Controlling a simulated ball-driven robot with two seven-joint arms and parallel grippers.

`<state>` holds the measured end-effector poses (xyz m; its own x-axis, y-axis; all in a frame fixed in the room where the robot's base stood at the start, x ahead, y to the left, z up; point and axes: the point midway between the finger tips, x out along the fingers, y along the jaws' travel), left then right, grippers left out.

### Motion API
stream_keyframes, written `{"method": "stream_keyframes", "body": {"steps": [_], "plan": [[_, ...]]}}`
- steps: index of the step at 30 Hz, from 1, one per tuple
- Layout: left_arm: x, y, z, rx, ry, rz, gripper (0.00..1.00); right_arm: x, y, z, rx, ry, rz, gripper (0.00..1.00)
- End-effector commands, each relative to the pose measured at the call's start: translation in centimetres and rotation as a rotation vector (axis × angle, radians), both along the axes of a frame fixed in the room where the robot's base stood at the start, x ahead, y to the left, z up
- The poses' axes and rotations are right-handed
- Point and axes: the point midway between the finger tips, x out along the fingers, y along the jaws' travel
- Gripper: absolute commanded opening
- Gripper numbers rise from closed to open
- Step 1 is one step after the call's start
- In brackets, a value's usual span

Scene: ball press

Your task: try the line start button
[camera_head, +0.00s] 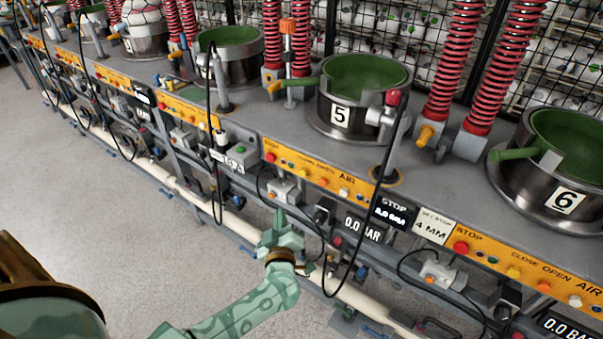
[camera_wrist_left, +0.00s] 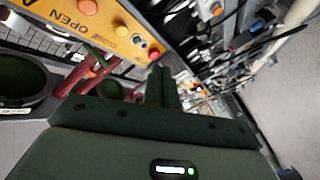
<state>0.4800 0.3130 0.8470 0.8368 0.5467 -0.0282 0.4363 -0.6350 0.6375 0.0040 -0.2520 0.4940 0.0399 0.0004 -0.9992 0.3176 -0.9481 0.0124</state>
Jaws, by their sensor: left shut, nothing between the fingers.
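No button labelled line start can be read in either view. A grey box with a small green button (camera_head: 239,149) stands on the rail behind my left gripper in the head view. My left gripper (camera_head: 283,224) is shut and empty, pointing up in front of the press line, below the station 5 panel. Its closed fingers (camera_wrist_left: 161,86) also show in the left wrist view. There, a grey box with an orange button (camera_wrist_left: 217,10) lies beyond the fingertips, and a red button (camera_wrist_left: 154,56) on a yellow panel is close to them. My right gripper is out of view.
Yellow panels with coloured buttons (camera_head: 345,192) run along the bench edge. Press 5 (camera_head: 340,116) and press 6 (camera_head: 565,200) stand on the bench. A black hose (camera_head: 338,293) hangs right of my gripper. A pale pipe (camera_head: 240,227) runs low. The floor (camera_head: 80,210) at left is clear.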

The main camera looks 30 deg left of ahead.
Motion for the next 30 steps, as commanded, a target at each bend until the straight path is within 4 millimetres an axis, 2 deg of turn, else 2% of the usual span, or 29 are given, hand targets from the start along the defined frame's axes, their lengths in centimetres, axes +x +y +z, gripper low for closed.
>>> {"method": "stream_keyframes", "body": {"steps": [1, 2, 6, 20, 30], "plan": [[0.4, 0.5, 1.6, -0.043, -0.031, 0.044, 0.0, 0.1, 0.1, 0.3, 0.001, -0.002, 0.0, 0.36], [0.5, 0.8, 2.2, -0.07, -0.041, 0.072, 0.0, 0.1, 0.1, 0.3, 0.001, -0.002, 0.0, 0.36], [0.7, 1.4, 3.5, -0.149, -0.065, 0.143, 0.0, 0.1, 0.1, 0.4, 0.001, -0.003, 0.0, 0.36], [1.2, 1.4, 3.3, -0.158, -0.064, 0.149, 0.0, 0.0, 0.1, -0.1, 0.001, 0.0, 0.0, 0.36], [5.6, 1.1, 2.9, -0.158, -0.064, 0.149, 0.0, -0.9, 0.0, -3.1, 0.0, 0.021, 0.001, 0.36]]}}
